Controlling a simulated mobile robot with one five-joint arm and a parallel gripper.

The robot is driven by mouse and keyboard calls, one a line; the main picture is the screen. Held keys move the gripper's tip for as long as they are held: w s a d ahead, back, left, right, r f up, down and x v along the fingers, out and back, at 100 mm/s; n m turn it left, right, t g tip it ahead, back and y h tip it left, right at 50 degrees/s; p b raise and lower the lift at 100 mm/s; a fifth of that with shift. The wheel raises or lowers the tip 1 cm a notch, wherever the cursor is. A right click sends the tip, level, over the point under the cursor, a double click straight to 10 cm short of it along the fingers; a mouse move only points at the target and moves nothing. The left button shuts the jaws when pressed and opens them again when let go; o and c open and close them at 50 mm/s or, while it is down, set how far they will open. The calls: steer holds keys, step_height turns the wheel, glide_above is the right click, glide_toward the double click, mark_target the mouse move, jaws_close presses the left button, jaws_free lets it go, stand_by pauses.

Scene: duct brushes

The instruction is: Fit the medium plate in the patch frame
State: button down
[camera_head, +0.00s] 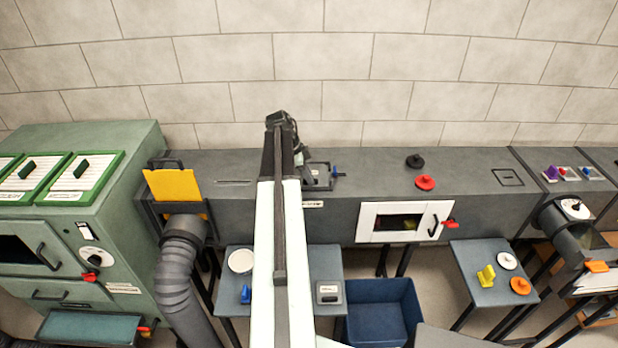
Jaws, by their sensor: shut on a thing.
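My arm reaches up the middle of the view to the top of the long grey duct. My gripper (299,158) is at its far end, mostly hidden behind my own arm. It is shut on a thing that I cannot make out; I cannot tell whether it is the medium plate. A dark square outline (508,177) also shows on the duct top at the right.
A black knob (415,161) and a red knob (425,182) stand on the duct (460,170). A yellow plate (172,185) stands upright at its left end. Below are small tables (470,262) with parts and a blue bin (380,310).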

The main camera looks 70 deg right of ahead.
steer(key=c, duration=1.4)
jaws_free()
steer(key=shift+c, duration=0.2)
steer(key=p+v, duration=0.7)
steer(key=shift+r, duration=0.35)
steer(key=shift+w, duration=0.15)
